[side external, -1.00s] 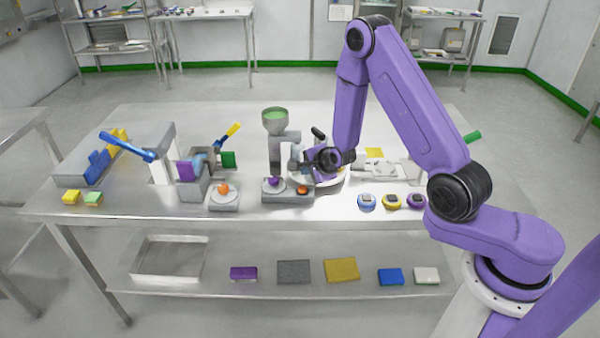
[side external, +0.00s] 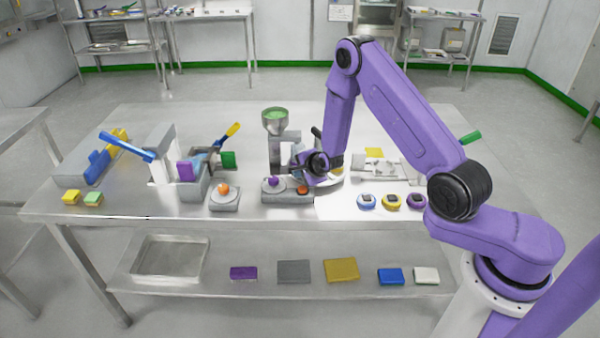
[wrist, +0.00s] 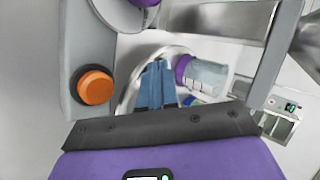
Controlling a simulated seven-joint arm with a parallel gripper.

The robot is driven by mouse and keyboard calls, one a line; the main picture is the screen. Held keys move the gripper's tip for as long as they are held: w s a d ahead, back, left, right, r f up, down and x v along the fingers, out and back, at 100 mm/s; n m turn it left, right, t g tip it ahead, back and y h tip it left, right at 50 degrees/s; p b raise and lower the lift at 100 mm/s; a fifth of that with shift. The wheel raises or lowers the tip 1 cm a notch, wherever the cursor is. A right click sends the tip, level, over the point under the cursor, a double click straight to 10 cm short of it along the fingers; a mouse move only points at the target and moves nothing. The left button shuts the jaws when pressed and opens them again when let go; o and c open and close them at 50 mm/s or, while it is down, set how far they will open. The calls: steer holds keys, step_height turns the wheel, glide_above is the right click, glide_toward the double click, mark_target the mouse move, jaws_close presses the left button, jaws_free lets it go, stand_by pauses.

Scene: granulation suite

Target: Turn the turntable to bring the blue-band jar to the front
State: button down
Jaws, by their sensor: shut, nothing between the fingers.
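The turntable is a pale round disc (side external: 337,178) on the table, mostly hidden behind my wrist in the side view. Its curved rim (wrist: 125,104) shows around my fingers in the wrist view. A clear jar with a purple end (wrist: 206,76) lies across the wrist picture, just right of my fingers. My gripper (wrist: 158,66) is shut, its blue-grey fingers together over the turntable, with nothing seen between them. A small blue patch shows beside the fingers; I cannot tell whether it is the blue-band jar. Whether the fingers touch anything is unclear.
A grey box with an orange button (wrist: 95,87) is close left of my fingers; it shows in the side view with a purple knob (side external: 273,181). A hopper stand (side external: 275,120) rises behind. Three round timers (side external: 391,201) sit to the right. The front table edge is clear.

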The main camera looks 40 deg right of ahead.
steer(key=shift+w+a+m+h, duration=0.1)
steer(key=shift+w+m+h, duration=0.6)
steer(key=shift+w+m, duration=0.1)
stand_by(0.4)
steer(key=shift+w+m+g+h, duration=0.4)
steer(key=shift+m+g, duration=0.1)
steer(key=shift+m, duration=0.1)
steer(key=shift+w, duration=0.2)
steer(key=shift+w+d, duration=0.15)
steer(key=shift+w, duration=0.4)
steer(key=shift+w+d, duration=0.15)
steer(key=shift+w, duration=0.4)
steer(key=shift+w+d+m+h, duration=0.25)
steer(key=shift+w+m+h, duration=0.25)
steer(key=shift+m, duration=0.2)
steer(key=shift+w+g, duration=0.1)
steer(key=shift+g, duration=0.2)
